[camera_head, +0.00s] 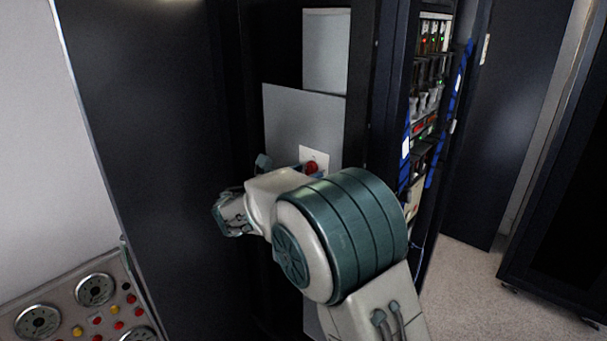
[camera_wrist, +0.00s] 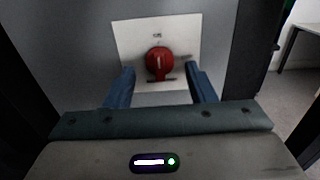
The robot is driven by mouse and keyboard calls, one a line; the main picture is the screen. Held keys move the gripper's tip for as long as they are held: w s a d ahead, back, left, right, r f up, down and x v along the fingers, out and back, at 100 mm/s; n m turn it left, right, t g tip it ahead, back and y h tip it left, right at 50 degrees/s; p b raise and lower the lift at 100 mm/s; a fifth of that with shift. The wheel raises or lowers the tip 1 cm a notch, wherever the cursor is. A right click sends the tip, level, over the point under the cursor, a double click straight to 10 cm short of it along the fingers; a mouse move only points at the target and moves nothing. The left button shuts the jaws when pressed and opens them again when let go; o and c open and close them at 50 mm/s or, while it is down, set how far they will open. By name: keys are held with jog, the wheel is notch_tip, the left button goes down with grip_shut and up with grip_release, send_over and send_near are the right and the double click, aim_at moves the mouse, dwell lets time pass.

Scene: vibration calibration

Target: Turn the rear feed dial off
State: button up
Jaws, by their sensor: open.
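The rear feed dial (camera_head: 312,167) is a red round knob on a white square plate (camera_head: 318,156), fixed to a grey panel inside a dark cabinet. In the wrist view the red dial (camera_wrist: 160,63) sits near the middle of its white plate (camera_wrist: 124,36), with a small marking above it and a dark bar across its lower part. My gripper (camera_wrist: 162,88) is open, with one blue finger at each side of the dial's lower part. I cannot tell whether the fingers touch it. In the head view my arm hides the fingers and part of the dial's surroundings.
The grey panel (camera_head: 290,115) stands between dark cabinet walls, with the open dark door (camera_head: 150,130) to the left. A rack with lit modules and blue cables (camera_head: 428,110) is to the right. A console with gauges (camera_head: 70,308) is at lower left. Pale floor shows at right.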

jog(key=shift+d, duration=0.1)
jog(key=c, duration=1)
jog(key=shift+o, duration=0.2)
jog(key=shift+f+b, duration=0.1)
jog(key=shift+b, duration=0.3)
jog(key=m+b, duration=1.2)
jog(key=b, duration=0.1)
jog(key=r+m+b, duration=0.1)
jog(key=m+b, duration=0.4)
jog(key=b, duration=0.1)
jog(key=shift+w+a+m, duration=0.3)
jog(key=shift+a+m, duration=0.05)
jog(key=shift+m, duration=0.05)
jog(key=shift+b, duration=0.35)
jog(key=o, duration=1)
jog(key=shift+c, duration=0.2)
